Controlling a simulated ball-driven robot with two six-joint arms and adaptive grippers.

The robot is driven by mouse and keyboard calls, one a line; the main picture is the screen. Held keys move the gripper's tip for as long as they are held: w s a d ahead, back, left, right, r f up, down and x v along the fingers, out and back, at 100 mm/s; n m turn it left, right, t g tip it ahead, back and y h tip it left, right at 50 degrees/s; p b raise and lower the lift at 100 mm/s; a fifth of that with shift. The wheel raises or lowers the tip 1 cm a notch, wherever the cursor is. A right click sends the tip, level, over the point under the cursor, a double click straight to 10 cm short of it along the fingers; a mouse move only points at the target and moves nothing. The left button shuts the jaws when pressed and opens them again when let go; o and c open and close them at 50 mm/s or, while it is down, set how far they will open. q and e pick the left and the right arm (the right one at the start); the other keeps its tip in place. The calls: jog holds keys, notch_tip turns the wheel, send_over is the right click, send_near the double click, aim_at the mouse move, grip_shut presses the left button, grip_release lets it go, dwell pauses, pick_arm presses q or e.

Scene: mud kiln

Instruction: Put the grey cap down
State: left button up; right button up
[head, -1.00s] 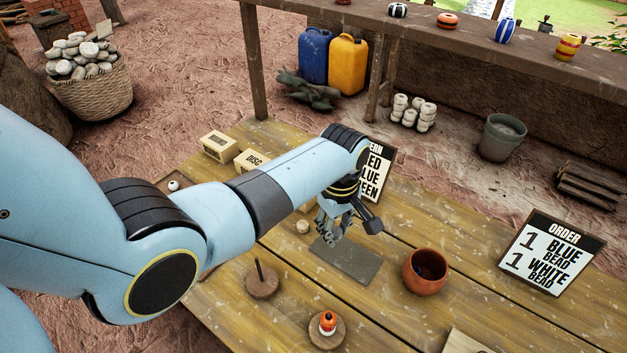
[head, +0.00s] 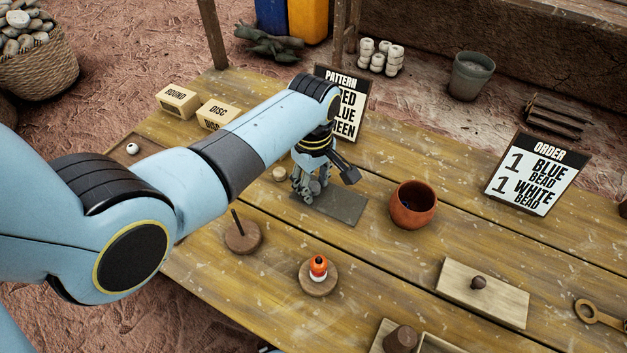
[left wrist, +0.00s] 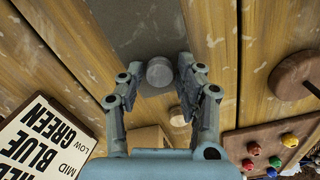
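The grey cap (left wrist: 160,72) is a small round piece over the dark grey slab (left wrist: 145,25) in the left wrist view. My left gripper (left wrist: 162,66) has a finger on each side of it, with what looks like a narrow gap at each side, so it appears open around the cap. In the head view my left gripper (head: 310,196) points down at the left end of the slab (head: 345,207), and its fingers hide the cap. Whether the cap rests fully on the slab is hard to tell. My right gripper is not in view.
A pale bead (head: 279,174) lies left of the slab. A clay pot (head: 413,205) stands to its right. The pattern sign (head: 345,100) stands behind, the order sign (head: 537,174) at right.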

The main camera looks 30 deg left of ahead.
aim_at(314, 186)
pick_arm(q)
jog(key=shift+o, duration=0.9)
notch_tip(314, 186, up, 12)
jog(key=p, duration=0.1)
jog(key=shift+r, duration=0.2)
